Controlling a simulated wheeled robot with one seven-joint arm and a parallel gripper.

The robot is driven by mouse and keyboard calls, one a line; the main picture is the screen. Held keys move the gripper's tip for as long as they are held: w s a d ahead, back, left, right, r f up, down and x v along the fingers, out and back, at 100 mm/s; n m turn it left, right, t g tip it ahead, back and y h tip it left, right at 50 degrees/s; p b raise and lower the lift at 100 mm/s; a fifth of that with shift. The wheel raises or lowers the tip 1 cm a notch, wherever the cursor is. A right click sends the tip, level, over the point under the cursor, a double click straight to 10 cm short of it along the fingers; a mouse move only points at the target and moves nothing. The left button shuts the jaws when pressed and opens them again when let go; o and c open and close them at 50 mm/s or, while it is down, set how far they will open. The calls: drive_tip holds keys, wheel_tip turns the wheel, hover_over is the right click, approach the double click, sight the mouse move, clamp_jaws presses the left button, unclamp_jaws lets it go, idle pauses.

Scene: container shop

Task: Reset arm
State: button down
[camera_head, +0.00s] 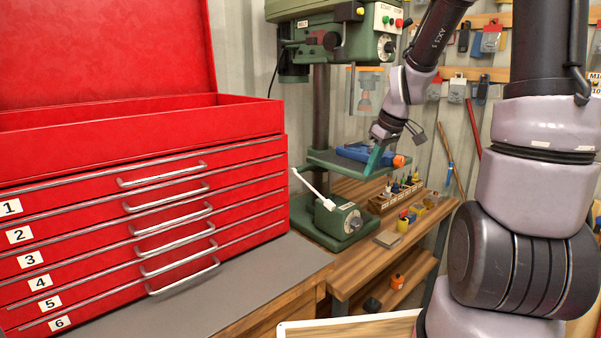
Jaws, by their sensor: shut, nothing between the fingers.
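My arm comes down from the upper right, and my gripper (373,160) is at its lower end, in front of the green drill press (319,120). The gripper points down, shut, with nothing seen between its small fingers. It appears close to a blue tool with an orange end (354,152) on the press table. I cannot tell whether they touch. Thicker links of my arm fill the right side of the view.
A red tool chest (140,135) with an open lid and numbered, shut drawers stands on a grey-topped bench (250,287) at left. A wooden bench (385,262) holds a rack of small tools (397,196). Tools and padlocks hang on the back wall.

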drive_tip(key=s+a+r+m+t, duration=0.1)
drive_tip(key=s+r+m+t, duration=0.2)
drive_tip(key=s+r+m, duration=0.7)
drive_tip(key=s+r, duration=0.7)
drive_tip(key=s, duration=0.2)
drive_tip(key=shift+a+m+t, duration=0.15)
drive_tip(key=shift+m+t, duration=0.15)
drive_tip(key=shift+m, duration=0.1)
drive_tip(key=shift+r, duration=0.1)
idle(0.4)
